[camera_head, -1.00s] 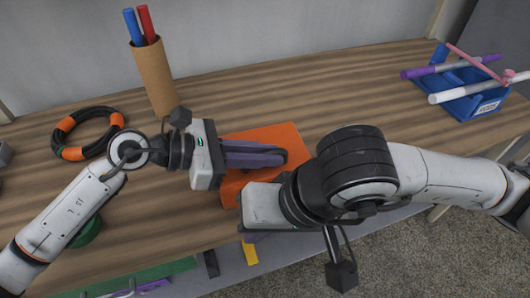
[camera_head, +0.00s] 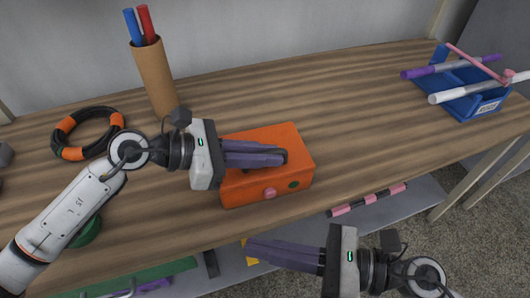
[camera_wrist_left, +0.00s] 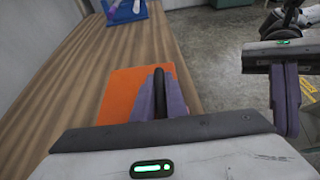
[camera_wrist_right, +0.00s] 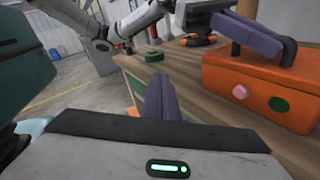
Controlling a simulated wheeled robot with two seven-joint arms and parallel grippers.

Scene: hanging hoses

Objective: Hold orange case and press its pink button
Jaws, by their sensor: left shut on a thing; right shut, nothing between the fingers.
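The orange case (camera_head: 290,138) sits on the wooden table near its front edge. Its front face carries a pink button (camera_head: 270,193) and a dark green round spot (camera_head: 293,184). Both also show in the right wrist view, the pink button (camera_wrist_right: 240,92) left of the green spot (camera_wrist_right: 279,104). My left gripper (camera_head: 283,157) is over the case top, its purple fingers shut on the black handle (camera_wrist_right: 288,50). My right gripper (camera_head: 250,250) is shut and empty, in front of the table edge and below the case, apart from it. Its fingers (camera_wrist_right: 160,98) show in its own wrist view.
A brown cup with blue and red pens (camera_head: 153,75) stands behind my left arm. A black and orange ring (camera_head: 88,133) lies at left. A blue tray with pens (camera_head: 470,95) is at back right. A lower shelf (camera_head: 410,205) holds a pink-black rod (camera_head: 367,200).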

